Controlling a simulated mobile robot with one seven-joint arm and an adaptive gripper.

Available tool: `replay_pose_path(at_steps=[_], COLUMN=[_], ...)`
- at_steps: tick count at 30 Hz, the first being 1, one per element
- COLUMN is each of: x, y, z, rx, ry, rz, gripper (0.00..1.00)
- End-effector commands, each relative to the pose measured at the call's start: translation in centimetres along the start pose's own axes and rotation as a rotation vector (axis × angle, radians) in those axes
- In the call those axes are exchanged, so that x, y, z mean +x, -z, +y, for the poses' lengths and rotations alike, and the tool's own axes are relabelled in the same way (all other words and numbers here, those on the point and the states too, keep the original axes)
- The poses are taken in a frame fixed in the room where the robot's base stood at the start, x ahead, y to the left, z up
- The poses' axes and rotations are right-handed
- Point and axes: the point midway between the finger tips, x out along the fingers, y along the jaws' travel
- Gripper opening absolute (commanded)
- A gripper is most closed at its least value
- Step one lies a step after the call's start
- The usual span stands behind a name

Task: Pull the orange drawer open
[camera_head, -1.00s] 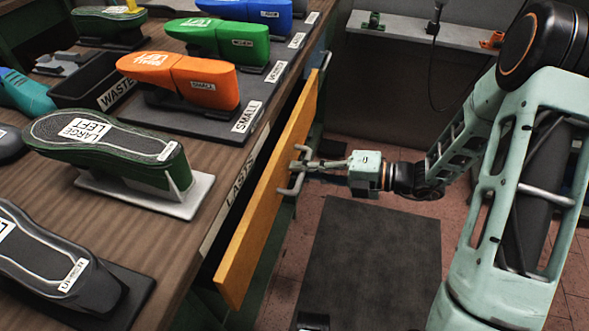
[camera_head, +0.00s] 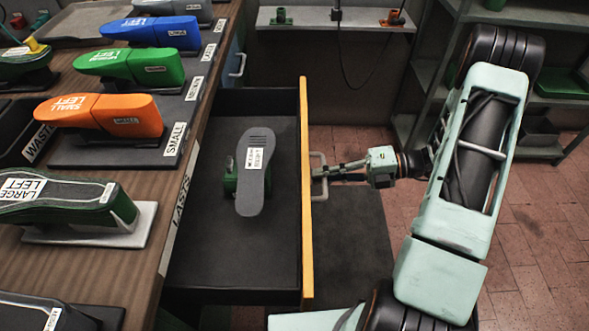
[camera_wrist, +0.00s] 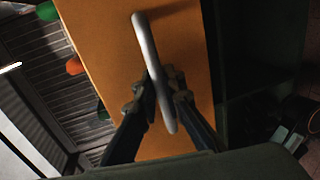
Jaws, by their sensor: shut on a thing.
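The orange drawer (camera_head: 306,200) is pulled well out from the bench in the head view, with its dark inside showing. Its orange front also fills the middle of the wrist view (camera_wrist: 110,50). A grey bar handle (camera_head: 319,158) is on the front. My gripper (camera_head: 322,172) is shut on the handle, and in the wrist view its fingers (camera_wrist: 160,88) close around the bar (camera_wrist: 150,55). A grey sole marked with a white label (camera_head: 255,165) lies in the drawer on a green piece (camera_head: 230,178).
The bench top at left holds an orange last (camera_head: 110,115), a green last (camera_head: 130,66), a blue last (camera_head: 150,31) and a dark-green large left one (camera_head: 70,203). A dark mat (camera_head: 350,230) lies on the tiled floor right of the drawer. Shelves (camera_head: 560,100) stand at the far right.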

Motion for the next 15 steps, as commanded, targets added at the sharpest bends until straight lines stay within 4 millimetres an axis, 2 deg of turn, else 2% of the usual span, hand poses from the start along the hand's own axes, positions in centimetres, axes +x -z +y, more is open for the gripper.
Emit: replay_pose_path(at_steps=[1, 6, 15], x=[-1.1, -3.6, -5.4], y=[-0.1, 0.0, 0.0], z=[-0.2, -0.7, -1.1], rx=[0.001, 0.0, -0.001], ry=[0.001, 0.0, 0.0], rz=[-0.003, -0.002, -0.002], gripper=[0.0, 0.0, 0.0])
